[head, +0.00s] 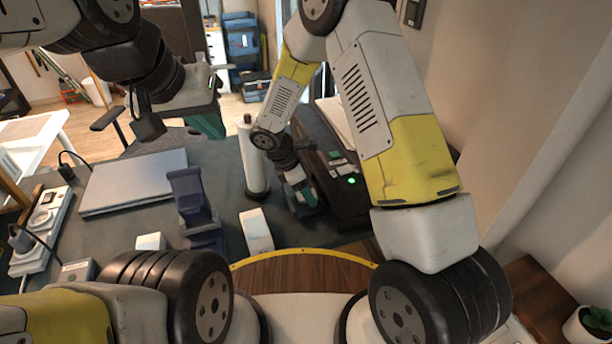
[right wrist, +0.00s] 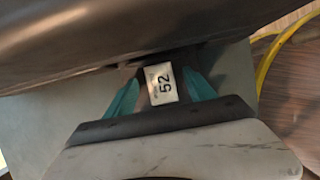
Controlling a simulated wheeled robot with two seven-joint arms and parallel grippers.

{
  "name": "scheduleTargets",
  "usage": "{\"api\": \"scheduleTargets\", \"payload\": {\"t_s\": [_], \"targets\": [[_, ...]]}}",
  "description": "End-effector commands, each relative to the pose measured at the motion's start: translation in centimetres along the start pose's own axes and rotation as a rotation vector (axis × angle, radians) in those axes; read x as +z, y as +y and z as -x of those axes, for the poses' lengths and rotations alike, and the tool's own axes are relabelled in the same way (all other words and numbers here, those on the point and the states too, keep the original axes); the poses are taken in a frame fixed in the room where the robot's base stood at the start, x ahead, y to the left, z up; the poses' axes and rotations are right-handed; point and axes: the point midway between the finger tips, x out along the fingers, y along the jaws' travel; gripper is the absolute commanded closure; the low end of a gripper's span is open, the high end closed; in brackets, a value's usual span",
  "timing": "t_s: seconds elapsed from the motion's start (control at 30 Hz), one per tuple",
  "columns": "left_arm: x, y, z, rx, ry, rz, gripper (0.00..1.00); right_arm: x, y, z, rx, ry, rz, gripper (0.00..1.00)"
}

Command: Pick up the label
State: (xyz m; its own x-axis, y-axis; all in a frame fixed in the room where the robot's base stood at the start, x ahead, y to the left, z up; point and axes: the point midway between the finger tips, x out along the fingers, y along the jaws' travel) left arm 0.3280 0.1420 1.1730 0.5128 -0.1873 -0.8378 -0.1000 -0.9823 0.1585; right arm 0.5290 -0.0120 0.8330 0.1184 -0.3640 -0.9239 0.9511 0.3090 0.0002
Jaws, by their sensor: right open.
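The label, a small white piece printed with "52" (right wrist: 160,84), shows in the right wrist view at the edge of a dark, rounded body. My right gripper (right wrist: 163,92) is open, with one teal finger on each side of the label. Whether the fingers touch it cannot be told. In the head view, my right gripper (head: 302,193) is low beside the black printer (head: 335,172), which has a green light. The label cannot be made out there. My left gripper (head: 208,122) is raised over the back of the desk, away from the label; its jaw opening is unclear.
A white cylinder (head: 253,160) stands just left of my right gripper. A closed laptop (head: 133,182), a blue-grey holder (head: 193,205), a small white box (head: 256,231) and a power strip (head: 42,230) are on the grey desk. A wall bounds the right side.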

Motion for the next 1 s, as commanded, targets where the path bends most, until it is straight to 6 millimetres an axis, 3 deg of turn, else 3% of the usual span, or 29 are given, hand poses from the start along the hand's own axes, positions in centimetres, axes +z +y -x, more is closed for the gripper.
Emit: {"api": "scheduleTargets", "payload": {"t_s": [0.07, 0.4, 0.73, 1.0], "targets": [[0.0, 0.0, 0.0, 0.0, 0.0, 0.0, 1.0, 0.0, 0.0, 0.0, 0.0, 0.0, 0.0, 0.36], [0.0, 0.0, 0.0, 0.0, 0.0, 0.0, 1.0, 0.0, 0.0, 0.1, 0.0, 0.0, 0.0, 1.0], [0.0, 0.0, 0.0, 0.0, 0.0, 0.0, 1.0, 0.0, 0.0, 0.3, 0.0, 0.0, 0.0, 1.0], [0.0, 0.0, 0.0, 0.0, 0.0, 0.0, 1.0, 0.4, -0.3, 1.8, 0.0, 0.0, -0.003, 1.0]]}}
